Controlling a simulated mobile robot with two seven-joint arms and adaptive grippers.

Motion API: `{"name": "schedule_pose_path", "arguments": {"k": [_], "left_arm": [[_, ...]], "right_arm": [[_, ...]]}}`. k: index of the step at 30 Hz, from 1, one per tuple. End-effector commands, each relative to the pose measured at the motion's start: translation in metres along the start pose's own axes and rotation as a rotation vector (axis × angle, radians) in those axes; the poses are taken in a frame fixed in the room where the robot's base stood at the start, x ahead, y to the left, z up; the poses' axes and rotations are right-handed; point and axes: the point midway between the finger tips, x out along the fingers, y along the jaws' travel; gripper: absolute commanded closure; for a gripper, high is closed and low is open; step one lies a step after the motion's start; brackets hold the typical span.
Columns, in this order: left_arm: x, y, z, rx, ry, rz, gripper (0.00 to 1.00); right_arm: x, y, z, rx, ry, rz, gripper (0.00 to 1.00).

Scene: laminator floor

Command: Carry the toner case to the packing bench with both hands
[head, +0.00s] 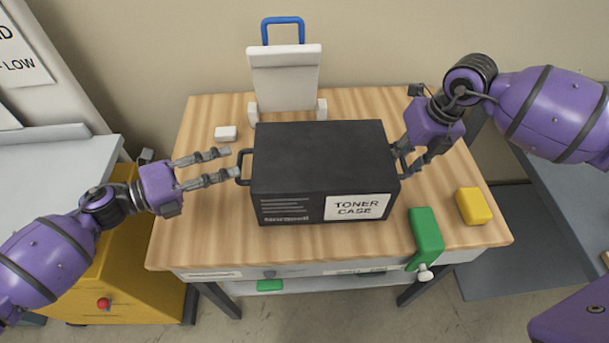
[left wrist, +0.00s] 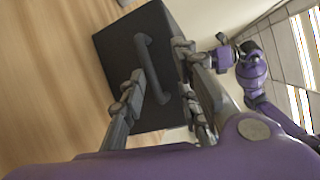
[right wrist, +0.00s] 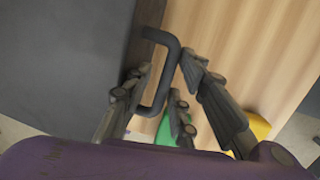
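The black toner case (head: 318,158) sits on the wooden table (head: 200,240), its white label facing front. It has a handle on each end. My left gripper (head: 231,164) is open just left of the case, its fingers pointing at the left handle (head: 243,167). In the left wrist view that handle (left wrist: 152,70) lies between the spread fingers, with no grip on it. My right gripper (head: 405,162) is at the right end of the case. In the right wrist view its fingers are apart around the right handle (right wrist: 172,75), not closed on it.
A green clamp-like block (head: 426,235) and a yellow block (head: 473,206) are at the table's right. A white stand with a blue handle (head: 285,75) is behind the case. Grey surfaces flank the table.

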Motion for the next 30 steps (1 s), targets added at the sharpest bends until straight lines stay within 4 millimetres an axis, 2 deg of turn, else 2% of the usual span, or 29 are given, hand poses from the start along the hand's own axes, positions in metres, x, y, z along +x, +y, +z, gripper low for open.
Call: {"name": "schedule_pose_path", "arguments": {"k": [3, 9, 17, 20, 30], "left_arm": [[-0.021, 0.002, 0.000, -0.003, -0.002, 0.004, 0.71], [-0.049, 0.002, 0.000, -0.003, -0.002, 0.005, 0.71], [-0.061, 0.002, 0.000, -0.003, -0.002, 0.004, 0.71], [-0.061, 0.002, 0.000, -0.002, -0.002, 0.004, 0.71], [-0.061, 0.002, 0.000, -0.002, -0.002, 0.004, 0.71]], "right_arm": [[0.000, 0.000, -0.001, 0.000, 0.001, 0.001, 0.72], [0.001, 0.000, -0.001, 0.000, 0.002, 0.001, 0.72], [-0.007, 0.000, 0.000, 0.000, 0.001, 0.000, 0.72], [-0.023, -0.001, 0.000, 0.000, -0.001, -0.002, 0.72], [-0.094, -0.001, 0.000, 0.000, -0.002, -0.002, 0.72]]}}
